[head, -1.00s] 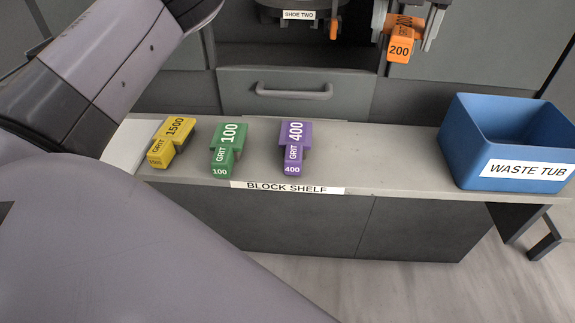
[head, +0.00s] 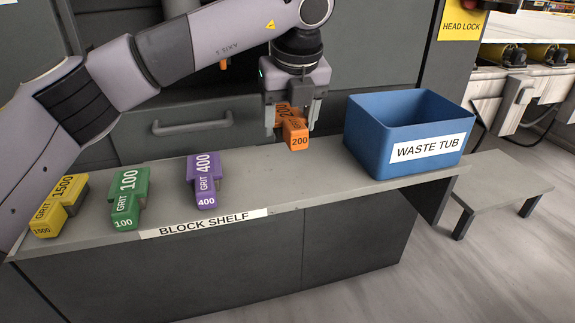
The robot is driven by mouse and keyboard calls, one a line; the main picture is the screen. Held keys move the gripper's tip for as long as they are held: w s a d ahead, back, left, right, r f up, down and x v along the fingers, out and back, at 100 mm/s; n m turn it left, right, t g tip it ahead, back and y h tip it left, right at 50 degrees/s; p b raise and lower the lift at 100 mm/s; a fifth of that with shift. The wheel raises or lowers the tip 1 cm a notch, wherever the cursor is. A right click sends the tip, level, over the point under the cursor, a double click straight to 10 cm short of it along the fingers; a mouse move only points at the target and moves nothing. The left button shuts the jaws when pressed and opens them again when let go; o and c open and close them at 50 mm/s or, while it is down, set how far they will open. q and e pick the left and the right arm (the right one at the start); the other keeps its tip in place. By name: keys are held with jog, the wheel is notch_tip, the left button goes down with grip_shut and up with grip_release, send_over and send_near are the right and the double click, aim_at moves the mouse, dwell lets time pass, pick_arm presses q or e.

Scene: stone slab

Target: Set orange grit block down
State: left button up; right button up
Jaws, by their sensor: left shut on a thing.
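The orange grit block (head: 297,137), marked 200, is held in my left gripper (head: 291,117), which is shut on it. The block hangs over the right part of the block shelf (head: 290,178), between the purple block and the blue tub. I cannot tell whether its underside touches the shelf. The gripper points down and its fingers cover part of the block. My right gripper is not in view.
A purple 400 block (head: 205,180), a green 100 block (head: 127,199) and a yellow 1500 block (head: 58,206) stand on the shelf's left half. A blue waste tub (head: 372,146) stands at its right end. Bare shelf lies between the purple block and the tub.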

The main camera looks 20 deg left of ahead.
aim_at(288, 170)
pick_arm(q)
notch_tip(288, 170, down, 2)
jog(key=shift+f, duration=0.15)
notch_tip(288, 170, down, 5)
jog(key=shift+f+b, duration=0.1)
jog(key=shift+b, duration=0.95)
jog(key=o, duration=1.6)
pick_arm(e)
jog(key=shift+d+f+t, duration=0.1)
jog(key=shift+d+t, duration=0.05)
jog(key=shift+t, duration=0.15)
